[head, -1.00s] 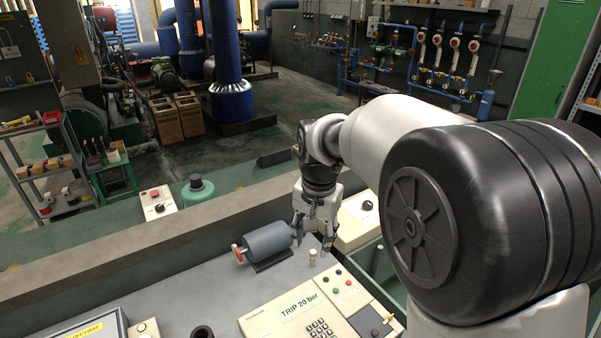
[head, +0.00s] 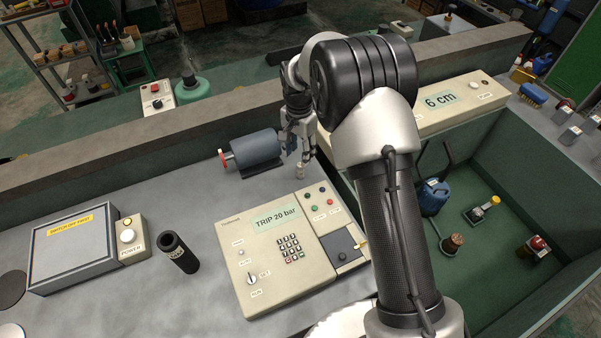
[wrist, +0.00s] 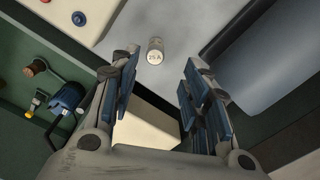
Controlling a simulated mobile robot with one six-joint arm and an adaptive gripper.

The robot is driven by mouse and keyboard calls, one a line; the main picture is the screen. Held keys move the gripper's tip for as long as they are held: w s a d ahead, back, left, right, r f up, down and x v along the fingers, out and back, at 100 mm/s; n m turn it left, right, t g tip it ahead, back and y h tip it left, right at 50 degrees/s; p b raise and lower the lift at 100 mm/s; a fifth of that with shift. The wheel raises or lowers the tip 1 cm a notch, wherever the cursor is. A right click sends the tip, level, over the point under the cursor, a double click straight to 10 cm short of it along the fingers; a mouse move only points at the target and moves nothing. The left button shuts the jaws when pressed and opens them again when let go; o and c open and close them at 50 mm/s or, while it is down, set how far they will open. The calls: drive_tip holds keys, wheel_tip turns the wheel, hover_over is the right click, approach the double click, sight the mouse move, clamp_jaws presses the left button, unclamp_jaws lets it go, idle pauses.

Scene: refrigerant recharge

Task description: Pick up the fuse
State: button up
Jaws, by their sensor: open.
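The fuse (head: 299,171) is a small pale cylinder standing on the grey bench top, just behind the TRIP 20 bar panel. In the wrist view the fuse (wrist: 155,50) shows a white end marked 25 A. My gripper (head: 301,150) points down close above the fuse, with its fingers apart. In the wrist view my gripper (wrist: 158,75) is open and empty, and the fuse lies just past the fingertips, nearer the left finger. I cannot tell the exact height gap.
A grey motor-like cylinder (head: 252,150) lies close left of the gripper. The TRIP 20 bar panel (head: 275,250) is in front. A green sunken bin (head: 490,262) with several items is on the right.

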sight(300, 164)
wheel_tip(300, 164, down, 3)
drive_tip(key=shift+r, duration=0.1)
drive_tip(key=f, duration=0.1)
drive_tip(key=f+b, duration=0.1)
drive_tip(key=f, duration=0.1)
drive_tip(key=f+b, duration=0.1)
drive_tip(key=f, duration=0.1)
drive_tip(key=shift+s+d+f, duration=0.2)
drive_tip(key=shift+s, duration=0.15)
drive_tip(key=shift+c, duration=0.5)
clamp_jaws()
